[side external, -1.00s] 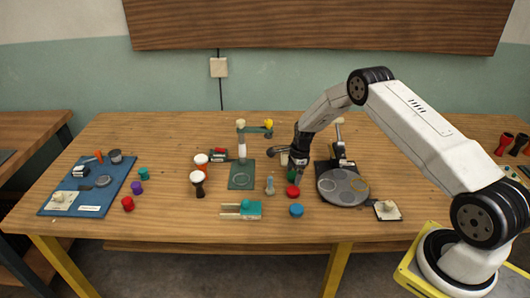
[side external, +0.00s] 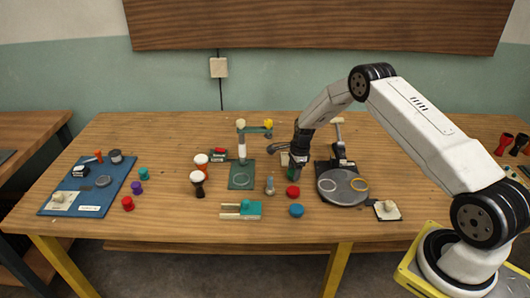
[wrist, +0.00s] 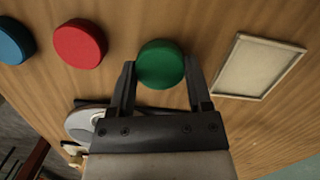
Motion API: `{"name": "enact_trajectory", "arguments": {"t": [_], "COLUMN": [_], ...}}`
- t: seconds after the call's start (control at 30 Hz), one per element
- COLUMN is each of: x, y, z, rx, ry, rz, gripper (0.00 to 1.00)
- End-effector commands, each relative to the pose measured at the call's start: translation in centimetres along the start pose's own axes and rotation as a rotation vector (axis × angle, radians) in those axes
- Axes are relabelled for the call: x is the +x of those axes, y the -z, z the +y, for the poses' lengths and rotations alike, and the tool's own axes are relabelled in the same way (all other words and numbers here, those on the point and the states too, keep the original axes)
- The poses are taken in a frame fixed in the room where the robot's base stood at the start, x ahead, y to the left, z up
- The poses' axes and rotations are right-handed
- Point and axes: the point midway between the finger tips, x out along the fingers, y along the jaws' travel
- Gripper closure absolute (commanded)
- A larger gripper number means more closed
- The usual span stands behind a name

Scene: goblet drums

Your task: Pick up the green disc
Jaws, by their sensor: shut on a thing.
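The green disc (wrist: 161,64) sits between the two fingers of my gripper (wrist: 160,78) in the wrist view. My gripper is shut on it, with a finger against each side. In the side view my gripper (side external: 294,174) points down behind the red disc, and only a sliver of green (side external: 292,172) shows by its fingers. Whether the disc is clear of the table is hard to tell.
A red disc (wrist: 80,43) and a blue disc (wrist: 14,41) lie to the left in the wrist view. A pale framed tray (wrist: 258,66) lies to the right. The grey round plate (side external: 343,187) stands close to the right of my gripper in the side view.

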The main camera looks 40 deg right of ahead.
Motion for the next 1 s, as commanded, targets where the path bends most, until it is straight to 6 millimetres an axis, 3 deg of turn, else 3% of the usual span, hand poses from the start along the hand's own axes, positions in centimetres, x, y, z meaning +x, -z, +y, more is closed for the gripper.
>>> {"name": "enact_trajectory", "arguments": {"t": [0.17, 0.37, 0.73, 1.0], "x": [-2.1, -3.8, -8.4, -10.0], "y": [-0.3, -0.2, 0.0, 0.6], "z": [-0.1, 1.4, 5.2, 8.9], "rx": [-0.001, 0.001, 0.0, 0.002], "ry": [0.002, 0.001, 0.002, 0.001], "rz": [0.0, 0.0, 0.001, 0.0], "gripper": [0.91, 0.91, 0.91, 0.91]}}
